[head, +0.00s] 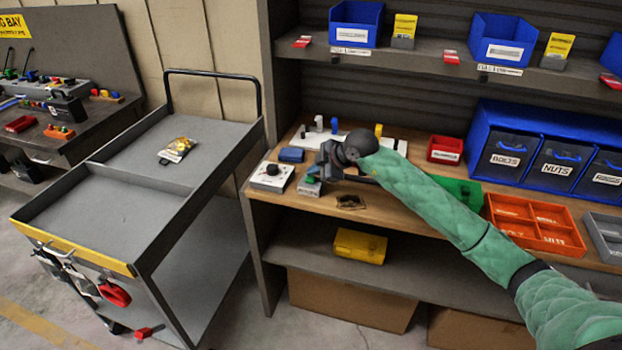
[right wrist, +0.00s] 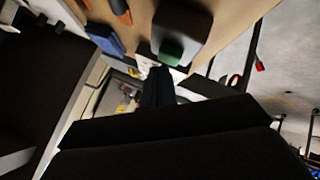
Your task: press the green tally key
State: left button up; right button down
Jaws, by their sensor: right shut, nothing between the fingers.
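The green tally key (right wrist: 172,50) sits on a small grey box in the right wrist view. In the head view the box (head: 308,188) stands near the front left edge of the wooden bench, and its key (head: 310,179) is partly covered by my gripper. My right gripper (head: 318,171) is shut and empty, right at the key. In the right wrist view its dark fingertips (right wrist: 158,72) lie close beside the green key; I cannot tell whether they touch it. My left gripper is not in view.
A white box with a black knob (head: 271,171) and a blue block (head: 291,155) stand close by on the bench. A dark flat item (head: 350,202) lies right of the key box. A grey cart (head: 110,205) stands left of the bench.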

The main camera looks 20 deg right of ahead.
aim_at(314, 179)
jog(key=shift+f, duration=0.5)
dwell(1.0)
jog(key=shift+r+p, duration=0.3)
jog(key=shift+r, duration=0.65)
jog(key=shift+r+p, duration=1.35)
jog(key=shift+r, duration=1.15)
